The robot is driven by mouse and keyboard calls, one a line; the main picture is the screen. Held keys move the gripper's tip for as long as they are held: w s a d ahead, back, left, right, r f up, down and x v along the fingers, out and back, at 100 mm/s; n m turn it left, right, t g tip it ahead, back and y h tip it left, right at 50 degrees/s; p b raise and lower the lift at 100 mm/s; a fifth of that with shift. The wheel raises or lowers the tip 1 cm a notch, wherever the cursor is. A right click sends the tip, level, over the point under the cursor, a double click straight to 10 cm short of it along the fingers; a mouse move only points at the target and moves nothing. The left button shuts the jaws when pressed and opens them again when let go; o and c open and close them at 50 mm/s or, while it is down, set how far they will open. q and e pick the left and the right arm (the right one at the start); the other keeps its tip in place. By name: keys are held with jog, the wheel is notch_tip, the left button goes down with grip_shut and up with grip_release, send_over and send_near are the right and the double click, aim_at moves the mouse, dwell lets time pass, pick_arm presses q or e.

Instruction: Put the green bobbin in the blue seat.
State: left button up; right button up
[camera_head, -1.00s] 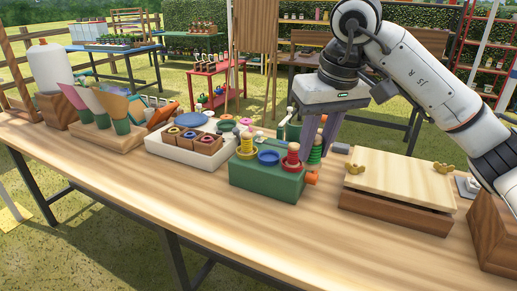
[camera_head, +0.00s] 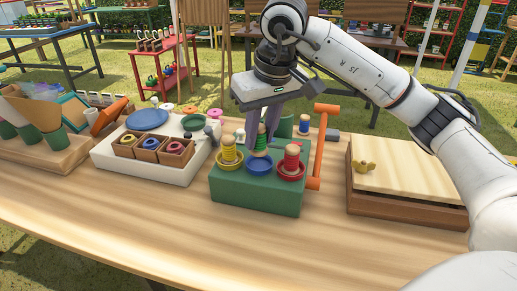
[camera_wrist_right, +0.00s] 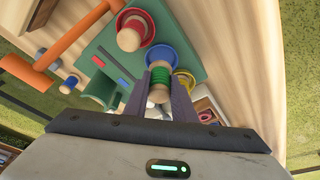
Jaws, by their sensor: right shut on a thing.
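My right gripper (camera_head: 261,133) is shut on the green bobbin (camera_head: 260,146), a wooden peg wound with green, and holds it upright at the middle of the green stand (camera_head: 255,199). The blue seat (camera_head: 259,165), a round ring, is right below the bobbin; I cannot tell whether the two touch. In the right wrist view the green bobbin (camera_wrist_right: 160,76) sits between the fingers, overlapping the blue seat (camera_wrist_right: 161,52). My left gripper is not in view.
A red bobbin (camera_head: 292,155) stands in the red seat on the right, a yellow bobbin (camera_head: 229,151) in the yellow seat on the left. An orange mallet-like tool (camera_head: 318,150) is beside the stand. A white tray (camera_head: 150,170) lies left, a wooden press (camera_head: 408,190) right. The front table is clear.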

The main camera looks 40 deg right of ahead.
aim_at(260, 148)
jog(key=shift+f, duration=1.85)
jog(key=shift+f, duration=0.1)
jog(key=o, duration=1)
jog(key=p+v, duration=0.1)
jog(key=v, duration=1.1)
jog(key=shift+w, duration=0.1)
